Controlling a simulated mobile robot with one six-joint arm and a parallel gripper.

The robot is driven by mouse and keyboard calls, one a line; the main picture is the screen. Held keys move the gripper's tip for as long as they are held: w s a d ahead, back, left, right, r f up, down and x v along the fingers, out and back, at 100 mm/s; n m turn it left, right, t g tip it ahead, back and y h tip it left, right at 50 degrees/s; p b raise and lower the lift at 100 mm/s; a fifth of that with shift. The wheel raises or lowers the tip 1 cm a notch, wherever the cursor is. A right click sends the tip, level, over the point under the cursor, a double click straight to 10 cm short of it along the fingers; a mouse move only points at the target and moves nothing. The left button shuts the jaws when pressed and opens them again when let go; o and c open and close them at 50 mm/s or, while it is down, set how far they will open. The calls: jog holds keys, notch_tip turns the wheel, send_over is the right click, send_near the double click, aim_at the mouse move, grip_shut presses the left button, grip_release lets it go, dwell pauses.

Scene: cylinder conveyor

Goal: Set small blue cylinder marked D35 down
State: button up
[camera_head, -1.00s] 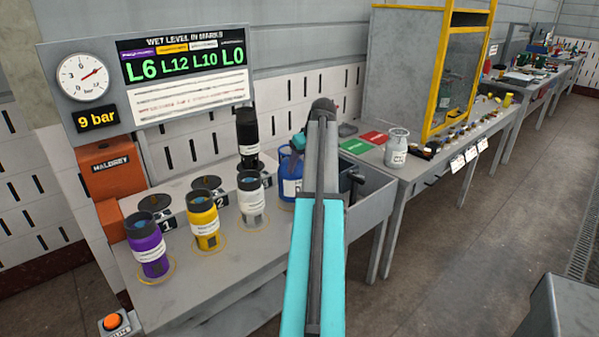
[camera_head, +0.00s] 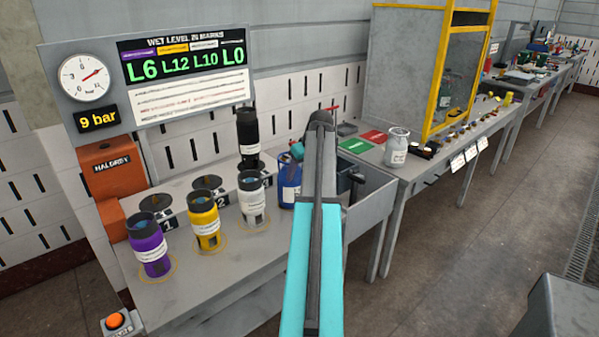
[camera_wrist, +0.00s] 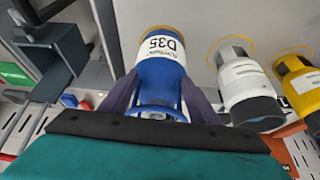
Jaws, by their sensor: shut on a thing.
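The small blue cylinder (camera_wrist: 160,75) marked D35 is between the fingers of my gripper (camera_wrist: 158,98) in the wrist view. Its white label and open-looking near end face the camera. A yellow ring shows at its far end, close to the bench. In the head view the blue cylinder (camera_head: 289,186) stands about upright at the right end of the row, partly hidden by my arm. I cannot tell whether its base touches the bench (camera_head: 215,265).
A white cylinder (camera_head: 251,199) stands just left of the blue one, then a yellow (camera_head: 204,223) and a purple one (camera_head: 149,246). A black cylinder (camera_head: 248,138) stands behind. A grey sink-like bin (camera_head: 368,195) is at the right.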

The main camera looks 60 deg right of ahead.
jog(key=o, duration=1.6)
jog(key=shift+o, duration=0.2)
jog(key=shift+r, duration=0.15)
jog(key=b+v, duration=0.1)
jog(key=v, duration=1.1)
jog(key=shift+s+a, duration=0.1)
jog(key=shift+s, duration=0.05)
